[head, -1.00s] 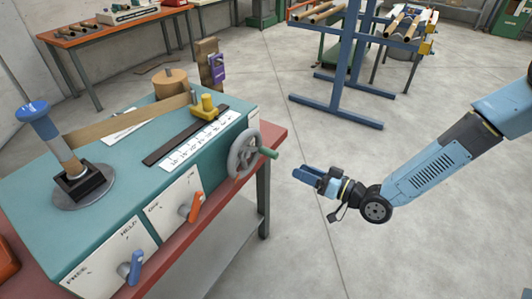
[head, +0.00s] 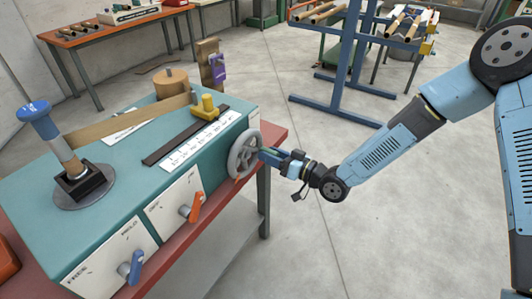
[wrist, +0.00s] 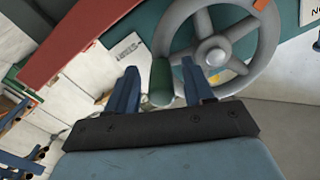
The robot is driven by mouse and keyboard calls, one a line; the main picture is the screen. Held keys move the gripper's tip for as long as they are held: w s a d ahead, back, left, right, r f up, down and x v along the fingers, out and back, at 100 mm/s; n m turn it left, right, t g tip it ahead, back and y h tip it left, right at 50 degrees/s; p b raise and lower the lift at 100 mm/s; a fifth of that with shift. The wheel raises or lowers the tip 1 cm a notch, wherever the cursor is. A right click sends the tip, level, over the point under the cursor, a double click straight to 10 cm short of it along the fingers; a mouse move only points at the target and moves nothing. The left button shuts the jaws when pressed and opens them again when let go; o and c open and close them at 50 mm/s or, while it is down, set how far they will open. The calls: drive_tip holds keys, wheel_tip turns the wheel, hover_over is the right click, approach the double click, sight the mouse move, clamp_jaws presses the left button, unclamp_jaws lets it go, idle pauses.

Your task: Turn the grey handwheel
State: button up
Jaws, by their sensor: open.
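The grey handwheel (head: 244,154) is mounted on the right end of the teal winder (head: 120,150). In the wrist view the wheel (wrist: 216,50) shows its rim, spokes and hub close up. Its green handle (wrist: 160,82) lies between the two blue fingers of my gripper (wrist: 158,90), which is open. In the head view my gripper (head: 267,155) is at the wheel's right side and covers the handle.
On the winder's front are an orange lever (head: 195,207) and a blue lever (head: 134,267). A blue-topped post (head: 48,132) and a yellow guide (head: 205,107) stand on top. A red bench edge (head: 272,140) lies beside the wheel.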

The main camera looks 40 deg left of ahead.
drive_tip(key=shift+s+a, duration=0.15)
drive_tip(key=shift+a, duration=0.95)
drive_tip(key=shift+c, duration=0.2)
drive_tip(key=c, duration=0.6)
clamp_jaws()
drive_tip(key=shift+w+d, duration=0.1)
drive_tip(key=shift+w, duration=0.1)
